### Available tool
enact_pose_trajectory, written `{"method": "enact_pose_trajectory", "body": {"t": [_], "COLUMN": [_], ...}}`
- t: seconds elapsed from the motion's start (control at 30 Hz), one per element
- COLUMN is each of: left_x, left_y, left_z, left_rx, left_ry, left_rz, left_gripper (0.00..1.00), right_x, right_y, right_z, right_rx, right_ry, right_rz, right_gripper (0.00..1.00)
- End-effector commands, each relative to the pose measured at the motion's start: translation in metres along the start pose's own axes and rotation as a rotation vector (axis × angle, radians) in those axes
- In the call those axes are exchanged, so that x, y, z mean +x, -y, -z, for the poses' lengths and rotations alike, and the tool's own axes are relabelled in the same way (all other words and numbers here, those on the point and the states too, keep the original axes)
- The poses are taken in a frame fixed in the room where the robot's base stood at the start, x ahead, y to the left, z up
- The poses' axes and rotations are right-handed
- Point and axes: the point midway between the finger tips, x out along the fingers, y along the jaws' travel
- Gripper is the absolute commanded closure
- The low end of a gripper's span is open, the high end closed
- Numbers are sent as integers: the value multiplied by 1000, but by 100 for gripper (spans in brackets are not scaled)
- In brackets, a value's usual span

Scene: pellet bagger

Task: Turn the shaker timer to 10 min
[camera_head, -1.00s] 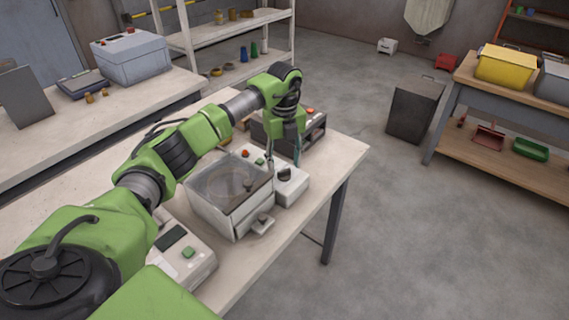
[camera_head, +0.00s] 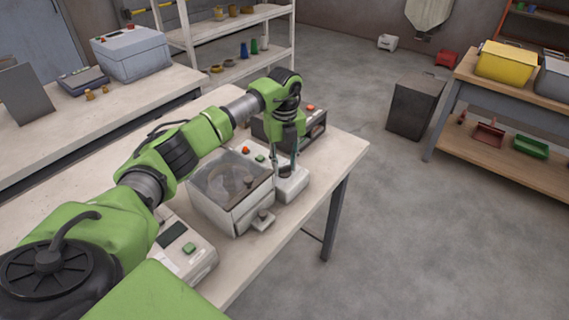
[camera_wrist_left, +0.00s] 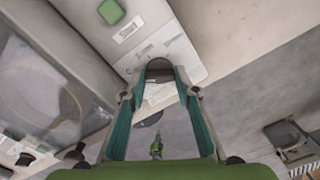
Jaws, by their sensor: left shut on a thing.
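The shaker (camera_head: 236,212) is a light grey box with a clear lid on the bench. Its pale control part (camera_head: 297,187), at its right, carries the timer knob. A red button (camera_head: 246,150) and a green button (camera_head: 260,158) sit farther back. My left gripper (camera_head: 285,170) points down and is shut on the dark round timer knob, which it mostly hides in the head view. The left wrist view shows the knob (camera_wrist_left: 160,70) between the fingertips, with a printed scale beside it. I cannot read the setting. My right gripper is out of view.
A dark-fronted device (camera_head: 318,124) stands close behind the gripper. A white device with a display and green button (camera_head: 189,248) is at the near left. The bench's right edge is near, with open floor beyond.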

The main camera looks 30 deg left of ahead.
Motion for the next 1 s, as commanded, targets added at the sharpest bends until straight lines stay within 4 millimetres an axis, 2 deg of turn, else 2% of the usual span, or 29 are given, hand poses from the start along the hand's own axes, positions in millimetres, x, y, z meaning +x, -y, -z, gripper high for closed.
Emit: {"method": "enact_pose_trajectory", "body": {"t": [0.27,1.0], "left_x": [0,0], "left_y": [0,0], "left_z": [0,-1], "left_rx": [139,828], "left_ry": [0,1], "left_rz": [-1,0], "left_gripper": [92,92], "right_x": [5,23], "right_y": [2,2], "right_z": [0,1], "right_rx": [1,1], "right_ry": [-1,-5], "right_rz": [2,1], "right_gripper": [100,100]}}
